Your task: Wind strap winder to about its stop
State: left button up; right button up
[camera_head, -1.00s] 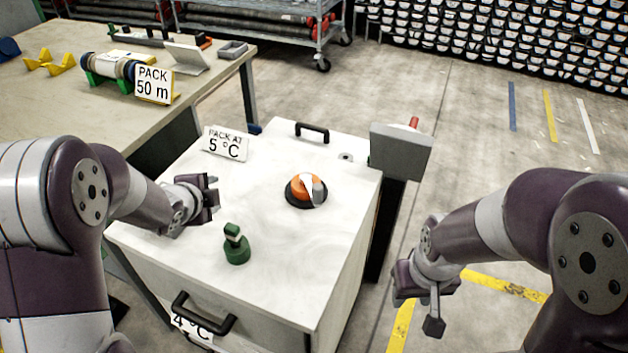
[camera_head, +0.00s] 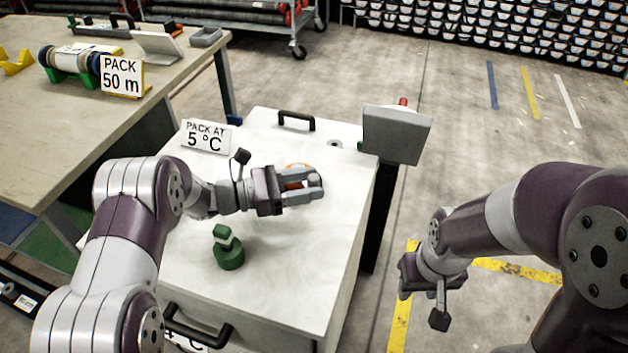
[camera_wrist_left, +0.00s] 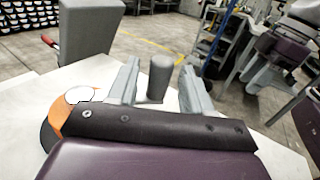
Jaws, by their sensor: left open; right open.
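The strap winder appears to be the orange round piece (camera_head: 295,185) on the white chest top (camera_head: 270,235); my left gripper largely hides it in the head view. In the left wrist view its orange body (camera_wrist_left: 78,101) has a white centre and black base, at the left beside the fingers. A grey upright handle post (camera_wrist_left: 161,78) stands between the two fingers, with gaps visible beside it. My left gripper (camera_head: 318,186) is open around that post. My right gripper (camera_head: 425,300) is open and empty, out over the floor right of the chest.
A green knobbed piece (camera_head: 228,252) stands on the chest top near my left forearm. A "PACK AT 5 °C" sign (camera_head: 206,136), a black handle (camera_head: 297,119) and a grey panel (camera_head: 396,134) stand around the far edge. A workbench (camera_head: 90,130) is at the left.

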pick_arm(q)
jog(key=shift+x, duration=0.85)
grip_shut()
